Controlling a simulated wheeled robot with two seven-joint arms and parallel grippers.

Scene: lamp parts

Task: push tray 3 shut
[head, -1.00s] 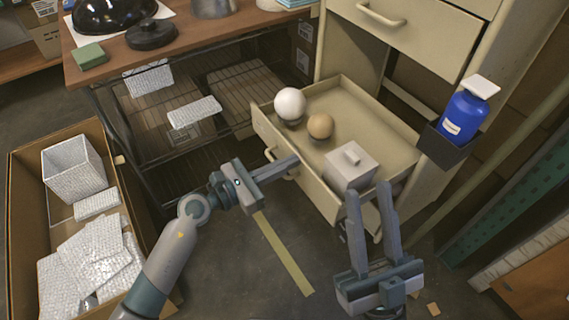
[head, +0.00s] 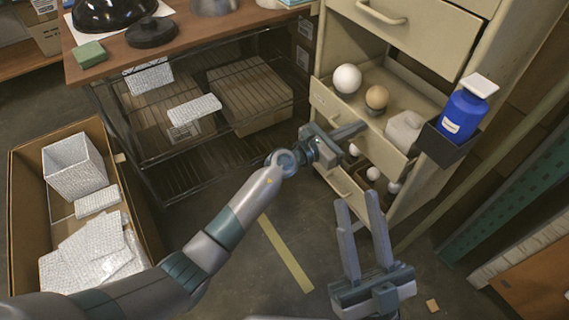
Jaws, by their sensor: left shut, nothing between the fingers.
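A beige tray (head: 326,97) in the cabinet stands partly out, with a white ball (head: 347,79), a tan ball (head: 377,97) and a white box-like piece (head: 404,130) in it. I can read no number on it. My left gripper (head: 362,128) is shut and empty, its fingers against or close to the tray's front; contact is not clear. Below, a second tray (head: 343,182) is also partly out, with several small white round things (head: 373,173) in it. My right gripper (head: 356,198) is open and empty, in front of the lower tray in the picture.
A blue bottle (head: 463,113) stands in a dark holder on the cabinet's right side. A wire rack (head: 215,95) stands left, and a cardboard box (head: 30,220) with wrapped pieces lies farther left. The floor between is free.

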